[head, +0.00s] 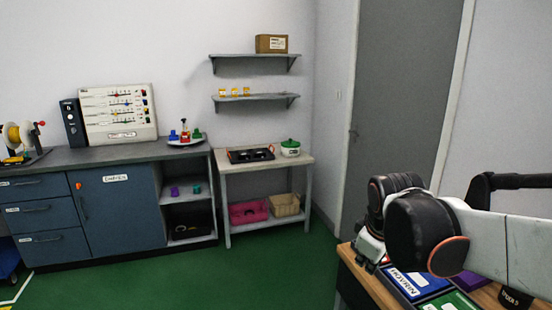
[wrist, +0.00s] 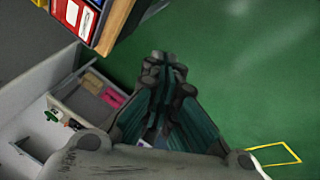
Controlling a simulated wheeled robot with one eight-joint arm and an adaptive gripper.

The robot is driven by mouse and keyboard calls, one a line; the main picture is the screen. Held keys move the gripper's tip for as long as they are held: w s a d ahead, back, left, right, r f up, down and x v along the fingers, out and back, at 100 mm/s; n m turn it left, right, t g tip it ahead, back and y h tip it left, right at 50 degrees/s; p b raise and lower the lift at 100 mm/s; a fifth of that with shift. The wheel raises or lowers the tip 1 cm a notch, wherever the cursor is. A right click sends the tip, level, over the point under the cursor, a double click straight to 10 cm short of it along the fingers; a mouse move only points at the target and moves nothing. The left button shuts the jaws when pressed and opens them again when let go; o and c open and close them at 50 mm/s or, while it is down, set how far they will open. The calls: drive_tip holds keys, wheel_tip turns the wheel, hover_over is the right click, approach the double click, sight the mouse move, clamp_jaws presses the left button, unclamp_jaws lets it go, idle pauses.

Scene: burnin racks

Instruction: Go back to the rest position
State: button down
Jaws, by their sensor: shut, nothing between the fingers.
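My gripper (wrist: 165,68) shows in the middle of the wrist view, pointing away from the camera. Its dark fingers are together at the tips, and nothing is held between them. Green floor lies behind the fingertips. In the head view my white and black arm reaches in from the right, over a wooden table (head: 344,262); I cannot make out the fingers there.
A small side table (head: 222,165) and blue cabinets (head: 122,215) stand along the back wall. A grey door (head: 405,90) is behind my arm. Green floor (head: 250,270) is clear between.

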drive_tip(key=s+f+m+t, duration=0.1)
drive_tip(key=s+m, duration=0.7)
drive_tip(key=s, duration=0.8)
drive_tip(key=shift+s+a+t+y, duration=0.15)
drive_tip(key=shift+a+t+y, duration=0.25)
drive_tip(key=shift+t, duration=0.2)
drive_tip(key=shift+f, duration=0.1)
